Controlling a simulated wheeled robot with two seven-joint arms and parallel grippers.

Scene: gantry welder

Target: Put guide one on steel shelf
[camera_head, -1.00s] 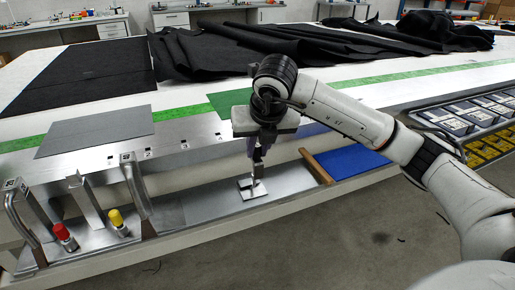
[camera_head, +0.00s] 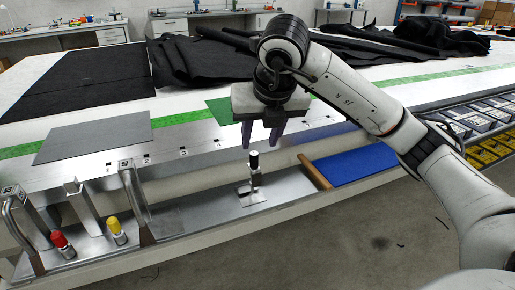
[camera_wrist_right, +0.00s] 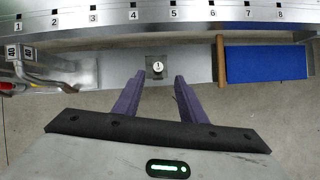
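Guide one (camera_head: 254,172) is a small upright post with a black and silver top on a flat metal foot. It stands on the steel shelf (camera_head: 200,211), left of a wooden divider. In the right wrist view, guide one (camera_wrist_right: 157,67) shows from above with a "1" on its round top. My right gripper (camera_head: 259,146) is above guide one, open and empty. In the right wrist view its two purple fingers (camera_wrist_right: 158,80) are spread apart, with guide one just beyond their tips. My left gripper is not in view.
A wooden divider (camera_head: 316,172) and a blue mat (camera_head: 352,163) lie to the right on the shelf. Metal handles (camera_head: 136,203), a red-capped part (camera_head: 62,244) and a yellow-capped part (camera_head: 116,230) stand at the left. Numbered marks line the table edge above.

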